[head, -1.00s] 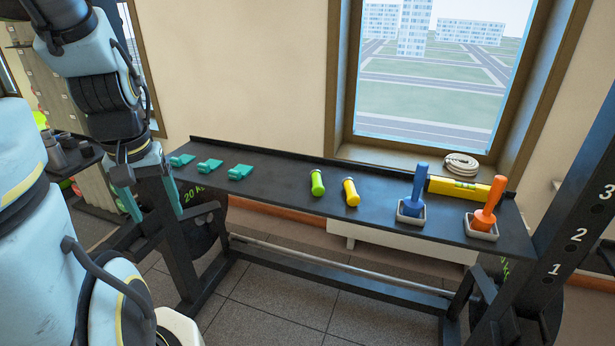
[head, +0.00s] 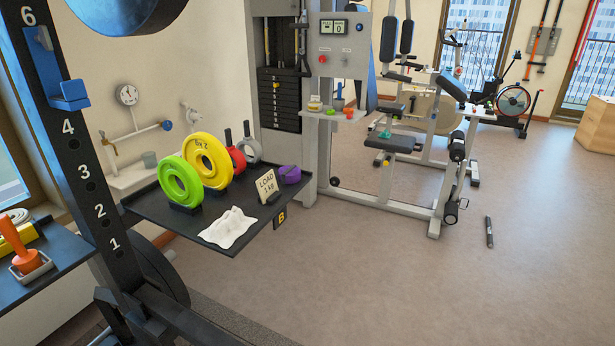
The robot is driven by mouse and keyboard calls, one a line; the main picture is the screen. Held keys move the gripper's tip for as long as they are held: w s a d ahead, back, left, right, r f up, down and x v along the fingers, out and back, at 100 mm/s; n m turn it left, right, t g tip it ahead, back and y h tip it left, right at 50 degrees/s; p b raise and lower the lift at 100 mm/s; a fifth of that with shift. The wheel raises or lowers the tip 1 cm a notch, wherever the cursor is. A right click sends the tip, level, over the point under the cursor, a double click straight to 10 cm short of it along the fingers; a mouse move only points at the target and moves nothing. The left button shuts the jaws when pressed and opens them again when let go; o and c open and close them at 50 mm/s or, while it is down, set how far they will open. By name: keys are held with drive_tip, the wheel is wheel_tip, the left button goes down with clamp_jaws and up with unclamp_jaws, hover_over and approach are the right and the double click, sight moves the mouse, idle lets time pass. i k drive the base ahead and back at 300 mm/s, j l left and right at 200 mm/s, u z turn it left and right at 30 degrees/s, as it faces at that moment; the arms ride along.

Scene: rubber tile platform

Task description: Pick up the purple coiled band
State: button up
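A purple coiled band (head: 290,174) lies at the right back end of a black shelf (head: 218,237) in the head view. It is just right of a cream card reading "LOAD" (head: 266,185). My gripper is not in the head view now, so its state and distance to the band are hidden.
The shelf also bears a green plate (head: 179,182), a yellow plate (head: 206,161), a red weight (head: 236,159), a grey weight (head: 249,148) and a white cloth (head: 229,228). A black rack post (head: 82,165) stands at left. Gym machines stand behind; open floor (head: 390,280) lies right.

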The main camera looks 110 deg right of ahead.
sight(287, 174)
drive_tip(key=k+j, duration=0.15)
drive_tip(key=k, duration=0.65)
drive_tip(key=k+j, duration=0.1)
drive_tip(key=k, duration=0.7)
drive_tip(key=k+l, duration=1.05)
drive_tip(key=l, duration=0.15)
